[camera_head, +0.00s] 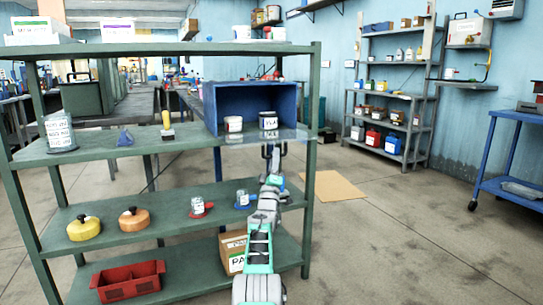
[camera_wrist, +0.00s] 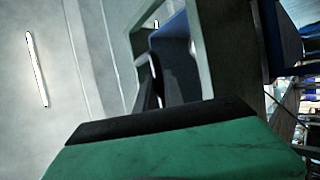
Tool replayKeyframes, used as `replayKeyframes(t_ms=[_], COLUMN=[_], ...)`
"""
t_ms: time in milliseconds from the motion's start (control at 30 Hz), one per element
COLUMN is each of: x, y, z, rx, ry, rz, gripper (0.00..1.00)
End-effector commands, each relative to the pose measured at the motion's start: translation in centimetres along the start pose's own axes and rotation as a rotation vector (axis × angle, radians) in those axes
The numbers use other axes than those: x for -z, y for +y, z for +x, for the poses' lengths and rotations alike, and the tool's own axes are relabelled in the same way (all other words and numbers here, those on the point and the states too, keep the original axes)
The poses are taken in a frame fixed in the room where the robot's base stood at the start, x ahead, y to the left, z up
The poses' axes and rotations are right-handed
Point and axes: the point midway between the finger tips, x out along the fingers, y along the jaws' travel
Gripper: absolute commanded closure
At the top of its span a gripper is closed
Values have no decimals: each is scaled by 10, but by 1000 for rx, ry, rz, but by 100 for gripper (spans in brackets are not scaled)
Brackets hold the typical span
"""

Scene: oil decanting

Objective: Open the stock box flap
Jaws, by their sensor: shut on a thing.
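The stock box (camera_head: 213,98) is a blue, open-fronted bin on the upper middle shelf of the green rack, at its right end. A pale, see-through flap (camera_head: 293,134) lies lowered at the box's front edge, roughly level. My gripper (camera_head: 272,151) is at the front of this flap, just below its edge, and is shut on it. The exact grip is too small to see. In the wrist view my dark fingers (camera_wrist: 158,82) stand close together against a blue surface.
The green rack (camera_head: 310,170) also holds a can (camera_head: 60,131), yellow and orange round pots, a red tray (camera_head: 127,281) and a cardboard box (camera_head: 233,250). The rack's right post is close to my arm.

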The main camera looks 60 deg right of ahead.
Motion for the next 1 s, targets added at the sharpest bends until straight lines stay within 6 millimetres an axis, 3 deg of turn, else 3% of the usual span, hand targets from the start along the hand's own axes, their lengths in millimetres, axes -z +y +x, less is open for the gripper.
replayKeyframes(t_ms=[367,400,633,1000], x=[1,2,0,-1], y=[0,0,1,1], z=[1,1,1,-5], rx=[1,1,-1,-2], ry=[2,3,2,-2], rz=[6,6,3,0], gripper=[100,86,67,66])
